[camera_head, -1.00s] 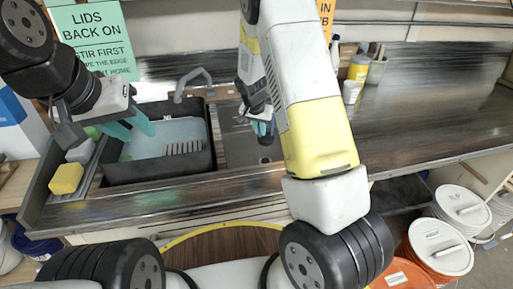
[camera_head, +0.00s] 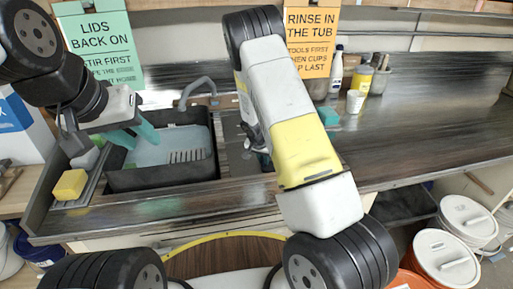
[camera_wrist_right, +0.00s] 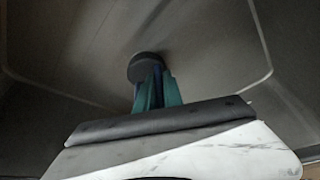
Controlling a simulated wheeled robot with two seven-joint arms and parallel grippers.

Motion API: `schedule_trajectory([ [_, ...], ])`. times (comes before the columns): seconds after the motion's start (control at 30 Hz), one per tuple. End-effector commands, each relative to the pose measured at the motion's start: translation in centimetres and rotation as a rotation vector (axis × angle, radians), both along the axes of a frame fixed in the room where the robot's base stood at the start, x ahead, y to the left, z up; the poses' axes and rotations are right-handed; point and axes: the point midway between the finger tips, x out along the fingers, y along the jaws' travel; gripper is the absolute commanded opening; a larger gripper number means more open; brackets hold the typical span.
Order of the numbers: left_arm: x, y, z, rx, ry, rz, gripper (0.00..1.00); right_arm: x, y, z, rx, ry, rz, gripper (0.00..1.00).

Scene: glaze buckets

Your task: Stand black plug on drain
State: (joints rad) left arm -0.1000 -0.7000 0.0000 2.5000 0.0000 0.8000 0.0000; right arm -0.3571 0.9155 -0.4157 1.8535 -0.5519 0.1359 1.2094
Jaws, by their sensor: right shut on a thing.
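The black plug (camera_wrist_right: 148,66) is a dark round piece held at the teal fingertips of my right gripper (camera_wrist_right: 156,92) in the right wrist view. Below and around it is a grey basin with sloping walls (camera_wrist_right: 215,60). In the head view my right gripper (camera_head: 262,158) is low over the sink area right of the black tub, mostly hidden behind my arm. The drain does not show, and I cannot tell whether the plug touches the basin floor. My left gripper (camera_head: 134,137) hangs above the tub's left side, its teal fingers apart and empty.
The black tub (camera_head: 165,180) holds pale water and a ribbed rack, with a grey tap (camera_head: 195,88) behind. A yellow sponge (camera_head: 70,185) lies left. White-lidded buckets (camera_head: 445,258) are below.

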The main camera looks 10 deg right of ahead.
Motion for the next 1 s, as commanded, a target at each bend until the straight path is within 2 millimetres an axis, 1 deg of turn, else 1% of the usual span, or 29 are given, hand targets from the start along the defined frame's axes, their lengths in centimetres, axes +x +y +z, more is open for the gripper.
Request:
schedule_trajectory([
  [0.2,0.0,0.0,0.0,0.0,0.0,0.0,0.36,0.0,0.0,-0.3,0.0,0.0,0.0,0.0],
  [0.23,0.0,0.0,0.0,0.0,0.0,0.0,0.36,0.0,0.0,-0.3,0.0,0.0,0.0,0.17],
  [0.27,0.0,0.0,0.0,0.0,0.0,0.0,0.36,0.0,0.0,-0.2,0.0,0.0,0.0,0.23],
  [0.3,0.0,0.0,0.0,0.0,0.0,0.0,0.36,0.0,0.0,-0.2,0.0,0.0,0.0,0.31],
  [0.33,0.0,0.0,0.0,0.0,0.0,0.0,0.36,0.0,0.0,-0.2,0.0,0.0,0.0,0.33],
  [0.63,0.0,0.0,0.0,0.0,0.0,0.0,0.36,0.0,0.0,-0.2,0.0,0.0,0.0,0.33],
  [0.73,0.0,0.0,0.0,0.0,0.0,0.0,0.36,-0.1,0.1,0.5,0.001,0.0,0.0,0.33],
  [0.87,0.0,0.0,0.0,0.0,0.0,0.0,0.36,-0.7,0.5,2.4,0.001,-0.003,0.001,0.33],
  [1.0,0.0,0.0,0.0,0.0,0.0,0.0,0.36,-1.7,1.2,5.3,0.002,-0.004,0.002,0.33],
])
